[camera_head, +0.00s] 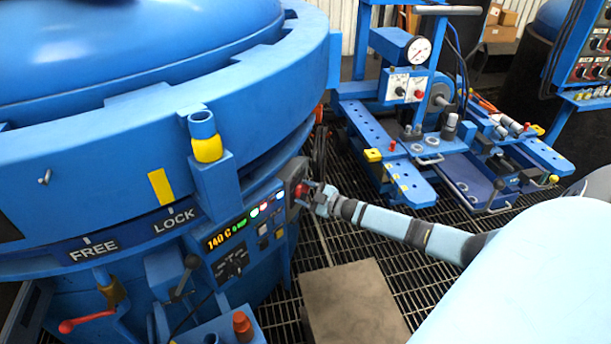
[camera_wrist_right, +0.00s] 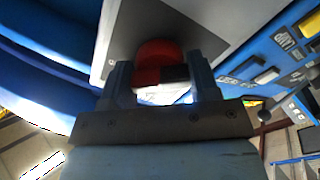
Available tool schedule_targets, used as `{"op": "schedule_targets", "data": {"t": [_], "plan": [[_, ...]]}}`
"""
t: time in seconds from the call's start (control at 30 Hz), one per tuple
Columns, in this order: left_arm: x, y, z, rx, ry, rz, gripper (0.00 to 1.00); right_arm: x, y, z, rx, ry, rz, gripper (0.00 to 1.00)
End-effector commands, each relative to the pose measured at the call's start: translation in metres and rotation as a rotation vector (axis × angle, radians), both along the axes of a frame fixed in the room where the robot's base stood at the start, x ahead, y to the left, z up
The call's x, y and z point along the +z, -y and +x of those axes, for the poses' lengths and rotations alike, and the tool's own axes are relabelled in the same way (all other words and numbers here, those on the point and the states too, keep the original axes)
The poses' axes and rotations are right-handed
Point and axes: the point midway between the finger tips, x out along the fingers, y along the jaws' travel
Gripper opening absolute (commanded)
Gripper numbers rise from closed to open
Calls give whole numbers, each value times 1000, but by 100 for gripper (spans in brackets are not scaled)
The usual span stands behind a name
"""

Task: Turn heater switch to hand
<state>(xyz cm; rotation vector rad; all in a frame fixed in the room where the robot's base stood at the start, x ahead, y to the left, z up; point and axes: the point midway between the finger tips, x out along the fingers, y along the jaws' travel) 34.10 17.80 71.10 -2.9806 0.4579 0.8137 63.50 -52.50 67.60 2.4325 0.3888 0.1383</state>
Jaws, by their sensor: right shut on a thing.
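The blue furnace control panel (camera_head: 250,228) has a lit display (camera_head: 228,235) that reads about 140 C, with several small lamps beside it. A red round knob (camera_head: 300,190) sits on a dark plate at the panel's right end. My right gripper (camera_head: 307,195) reaches it from the right and is shut on it. In the right wrist view, the red knob (camera_wrist_right: 158,58) lies between the two fingers, with a dark block at its front. A black rotary switch (camera_head: 232,266) is lower on the panel, apart from the gripper. No heater label is readable. My left gripper is not in view.
The furnace's large blue rim (camera_head: 150,110) overhangs the panel. A lever (camera_head: 187,274) and a red handle (camera_head: 88,321) stick out lower left. A blue cart (camera_head: 415,130) with a gauge stands behind.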

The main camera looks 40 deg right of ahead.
Motion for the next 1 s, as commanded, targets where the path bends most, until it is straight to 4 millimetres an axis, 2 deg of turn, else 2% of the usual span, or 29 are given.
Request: {"op": "schedule_targets", "data": {"t": [0.13, 0.17, 0.27, 0.53, 0.67, 0.77, 1.0], "plan": [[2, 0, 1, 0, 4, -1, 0, 0, 0, 0, 0, -1, 2, 32], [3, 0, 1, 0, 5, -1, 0, 0, 0, 0, 0, -1, 2, 58], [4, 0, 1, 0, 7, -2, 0, 0, 0, 0, 0, -1, 2, 81], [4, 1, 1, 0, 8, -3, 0, 0, 0, -1, 0, 0, 1, 81], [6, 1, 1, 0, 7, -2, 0, 0, 3, -9, 0, -2, 0, 81], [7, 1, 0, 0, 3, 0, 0, 0, 8, -24, -1, -4, 0, 81], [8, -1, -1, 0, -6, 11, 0, 0, 25, -76, -1, -4, 0, 81]]}}
